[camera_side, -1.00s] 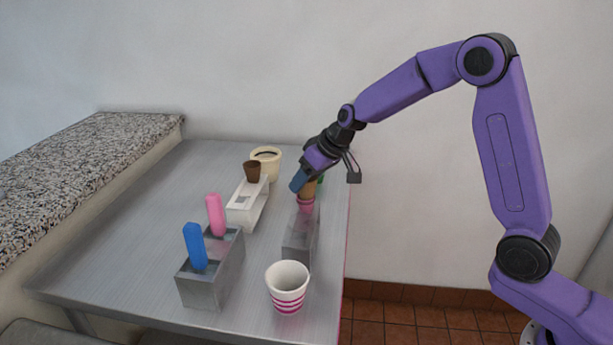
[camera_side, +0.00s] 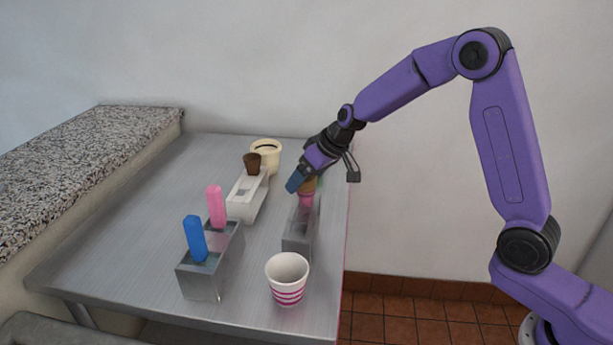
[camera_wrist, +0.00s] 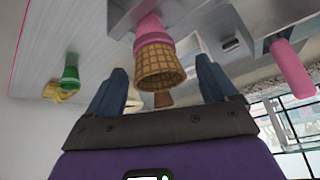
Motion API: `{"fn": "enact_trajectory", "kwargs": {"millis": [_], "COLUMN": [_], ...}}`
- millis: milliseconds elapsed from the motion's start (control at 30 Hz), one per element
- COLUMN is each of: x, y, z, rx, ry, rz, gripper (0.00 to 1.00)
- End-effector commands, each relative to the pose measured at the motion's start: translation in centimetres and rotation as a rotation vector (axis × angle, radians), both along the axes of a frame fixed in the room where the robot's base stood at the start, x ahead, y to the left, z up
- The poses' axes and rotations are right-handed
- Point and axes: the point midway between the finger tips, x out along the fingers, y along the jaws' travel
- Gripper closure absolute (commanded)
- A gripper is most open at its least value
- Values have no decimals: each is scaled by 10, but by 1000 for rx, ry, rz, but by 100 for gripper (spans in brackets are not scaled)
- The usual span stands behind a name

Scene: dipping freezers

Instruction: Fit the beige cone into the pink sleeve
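The beige waffle cone (camera_wrist: 160,66) stands with its narrow end in the pink sleeve (camera_wrist: 151,28); how deep it sits is hard to tell. In the side view the cone (camera_side: 309,185) is partly hidden by my gripper, and the sleeve (camera_side: 306,200) is at the far end of a grey metal rack (camera_side: 298,238). My gripper (camera_side: 296,182) is close to the cone. In the wrist view my gripper's (camera_wrist: 162,88) two blue fingers are apart, one on each side of the cone, with a gap showing on both sides.
A white rack (camera_side: 240,210) holds a brown cone (camera_side: 252,163), with a cream cup (camera_side: 266,150) behind. A grey box (camera_side: 202,283) holds a blue bar (camera_side: 196,238) and a pink bar (camera_side: 216,205). A striped paper cup (camera_side: 287,278) stands in front. A green sleeve (camera_wrist: 69,72) shows in the wrist view.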

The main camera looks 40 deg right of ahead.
Motion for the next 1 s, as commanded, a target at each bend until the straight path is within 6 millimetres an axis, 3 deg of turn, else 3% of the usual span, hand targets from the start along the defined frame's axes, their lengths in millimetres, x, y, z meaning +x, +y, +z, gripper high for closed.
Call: {"fn": "enact_trajectory", "kwargs": {"millis": [167, 367, 1000], "x": [0, -8, -65], "y": [0, -3, -31], "z": [1, 16, 117], "rx": [0, 1, 1], "ry": [-1, -4, -6], "rz": [0, 1, -1], "gripper": [15, 15, 15]}}
